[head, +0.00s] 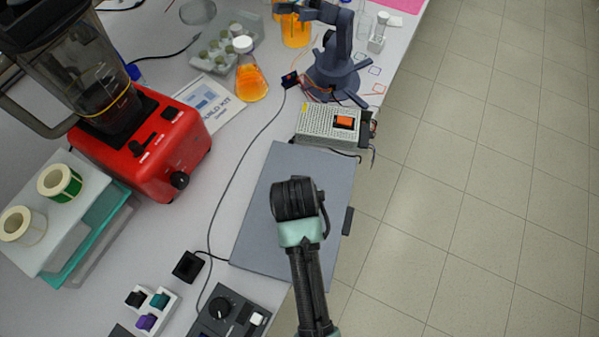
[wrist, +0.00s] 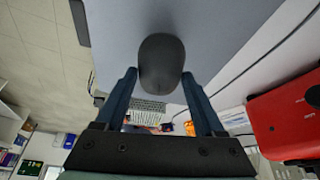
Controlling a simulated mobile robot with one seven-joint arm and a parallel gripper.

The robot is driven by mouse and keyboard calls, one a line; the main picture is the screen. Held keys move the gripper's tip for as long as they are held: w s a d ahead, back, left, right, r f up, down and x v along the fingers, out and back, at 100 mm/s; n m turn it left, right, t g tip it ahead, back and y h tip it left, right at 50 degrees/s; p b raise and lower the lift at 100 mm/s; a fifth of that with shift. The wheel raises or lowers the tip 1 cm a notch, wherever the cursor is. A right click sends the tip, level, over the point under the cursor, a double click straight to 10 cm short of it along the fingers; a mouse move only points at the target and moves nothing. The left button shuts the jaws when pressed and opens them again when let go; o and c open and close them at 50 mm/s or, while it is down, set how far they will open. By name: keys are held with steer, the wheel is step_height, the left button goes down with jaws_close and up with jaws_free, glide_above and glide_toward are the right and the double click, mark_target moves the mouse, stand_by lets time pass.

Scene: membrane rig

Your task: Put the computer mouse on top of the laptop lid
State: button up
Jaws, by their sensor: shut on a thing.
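The dark grey computer mouse (wrist: 161,62) is between the two fingers of my gripper (wrist: 159,76) in the wrist view, and the gripper is shut on it. The closed laptop, with a flat grey-blue lid (head: 262,212), lies near the table's right edge in the head view. The lid (wrist: 220,35) also fills the upper middle of the wrist view, behind the mouse. My arm reaches over the lid in the head view, and its wrist hides the fingers and mouse there. I cannot tell whether the mouse touches the lid.
A perforated metal power supply (head: 318,128) stands just beyond the laptop. A red blender (head: 140,140) is at left, with a flask of orange liquid (head: 250,80) farther back. A control box (head: 232,316) and a small black box (head: 188,266) are near the laptop's near-left side.

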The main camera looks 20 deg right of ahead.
steer(key=shift+f, duration=1.7)
steer(key=shift+a+f, duration=0.1)
steer(key=o, duration=1.4)
steer(key=v, duration=1.2)
steer(key=w+a+r+n+t, duration=0.15)
steer(key=w+r+t, duration=0.5)
steer(key=r, duration=0.75)
steer(key=w+a+r+n+t, duration=0.15)
steer(key=w+r+t, duration=0.5)
steer(key=r, duration=0.75)
steer(key=s+a+r+n+t, duration=0.1)
steer(key=s+a+r+t, duration=0.1)
steer(key=r, duration=0.8)
steer(key=s+a+r+n+t+y, duration=0.1)
steer(key=s+r+t, duration=0.3)
steer(key=r, duration=0.7)
steer(key=s+a+r+n+t+y, duration=0.1)
steer(key=s+a+r+t, duration=0.2)
steer(key=r, duration=0.8)
steer(key=shift+a+t, duration=0.55)
steer(key=shift+t, duration=0.15)
